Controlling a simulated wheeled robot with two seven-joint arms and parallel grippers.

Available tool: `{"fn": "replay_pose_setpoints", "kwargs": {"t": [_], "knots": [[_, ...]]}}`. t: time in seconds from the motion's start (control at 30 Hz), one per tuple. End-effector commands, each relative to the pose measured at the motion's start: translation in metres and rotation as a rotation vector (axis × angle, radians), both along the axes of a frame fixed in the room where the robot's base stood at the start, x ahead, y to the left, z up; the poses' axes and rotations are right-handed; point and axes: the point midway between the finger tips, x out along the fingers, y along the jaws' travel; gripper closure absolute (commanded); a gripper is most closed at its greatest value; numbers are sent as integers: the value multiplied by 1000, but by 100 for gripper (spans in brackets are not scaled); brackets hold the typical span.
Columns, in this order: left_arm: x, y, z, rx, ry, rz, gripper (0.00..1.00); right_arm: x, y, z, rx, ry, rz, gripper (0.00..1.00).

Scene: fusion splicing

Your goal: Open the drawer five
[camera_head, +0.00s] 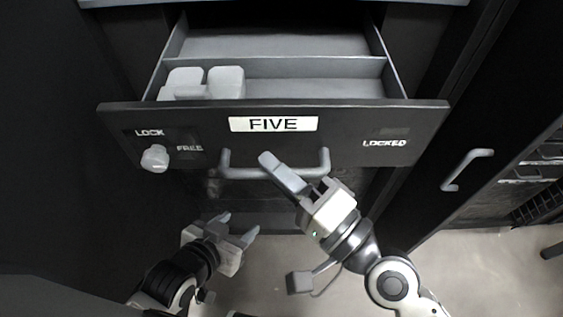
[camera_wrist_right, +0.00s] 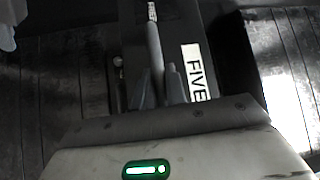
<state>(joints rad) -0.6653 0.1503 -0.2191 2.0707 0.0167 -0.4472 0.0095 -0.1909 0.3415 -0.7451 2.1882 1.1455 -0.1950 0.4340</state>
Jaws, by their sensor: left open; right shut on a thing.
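Drawer five (camera_head: 330,138) stands pulled out, with a dark front marked FIVE and a grey interior. Its grey bar handle (camera_head: 240,173) runs across below the label. My right gripper (camera_head: 295,178) is shut on the handle near its middle. The right wrist view also shows the fingers (camera_wrist_right: 160,88) at the handle (camera_wrist_right: 154,42), with the FIVE label (camera_wrist_right: 194,72) beside them. A white knob (camera_head: 154,158) sits at the left of the front, near the words LOCK and FREE. My left gripper (camera_head: 236,229) is open and empty, low at the left, apart from the drawer.
White blocky items (camera_head: 225,82) lie in the left of the drawer. Another cabinet handle (camera_head: 466,168) stands at the right. A dark cabinet wall (camera_head: 50,150) is at the left. Bare floor (camera_head: 480,265) shows at the lower right.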

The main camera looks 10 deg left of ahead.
Motion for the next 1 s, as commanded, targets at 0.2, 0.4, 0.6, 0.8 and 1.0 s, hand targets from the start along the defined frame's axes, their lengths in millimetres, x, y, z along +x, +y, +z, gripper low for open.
{"fn": "replay_pose_setpoints", "kwargs": {"t": [0.2, 0.4, 0.6, 0.8, 1.0], "knots": [[0, 0, -1, 2, 3, -1, 46, 0, 0, 0, -2, 0, 1, 78], [0, 0, -2, 2, 5, -1, 46, 0, 0, 0, -1, 1, 0, 65], [0, 0, -3, 2, 5, -1, 46, 0, 0, 0, -1, 1, -1, 65], [0, 0, -4, 2, 5, -1, 46, 0, -2, -1, -1, 1, 0, 65], [1, -1, -16, -11, 2, 1, 46, -6, -18, -9, -6, -2, 13, 65]]}}
